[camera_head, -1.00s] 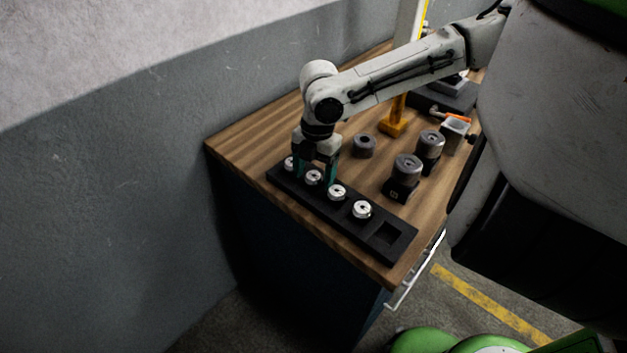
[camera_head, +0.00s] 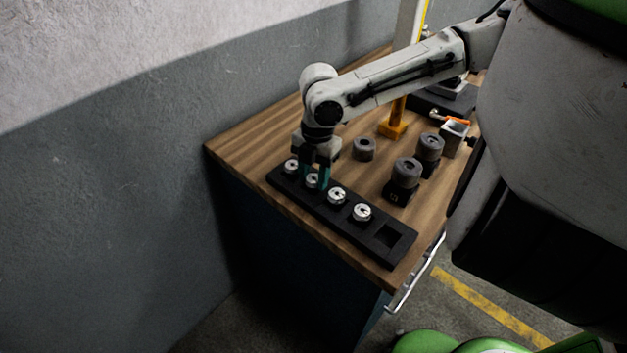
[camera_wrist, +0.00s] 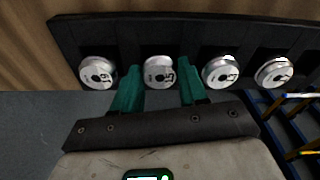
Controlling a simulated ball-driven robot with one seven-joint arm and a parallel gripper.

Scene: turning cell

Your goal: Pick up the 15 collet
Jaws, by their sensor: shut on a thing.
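A row of silver collets sits in a black rack (camera_head: 352,230) along the front edge of the wooden bench. My gripper (camera_head: 313,178) points down at the second collet from the left (camera_head: 312,181). In the wrist view its teal fingers (camera_wrist: 159,78) stand on either side of that collet (camera_wrist: 158,73) and are shut on it. The mark on its face looks like 15, though it is small. The collet is still at the rack, and I cannot tell whether it is lifted at all. The fingers partly hide it in the head view.
Other collets stand close by, at the left (camera_wrist: 97,73) and right (camera_wrist: 220,72). The rack's right-end pocket (camera_head: 388,236) is empty. Behind are a dark ring (camera_head: 363,149), two dark cylindrical holders (camera_head: 405,172) (camera_head: 430,147) and a yellow-footed post (camera_head: 392,129). A wall is at left.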

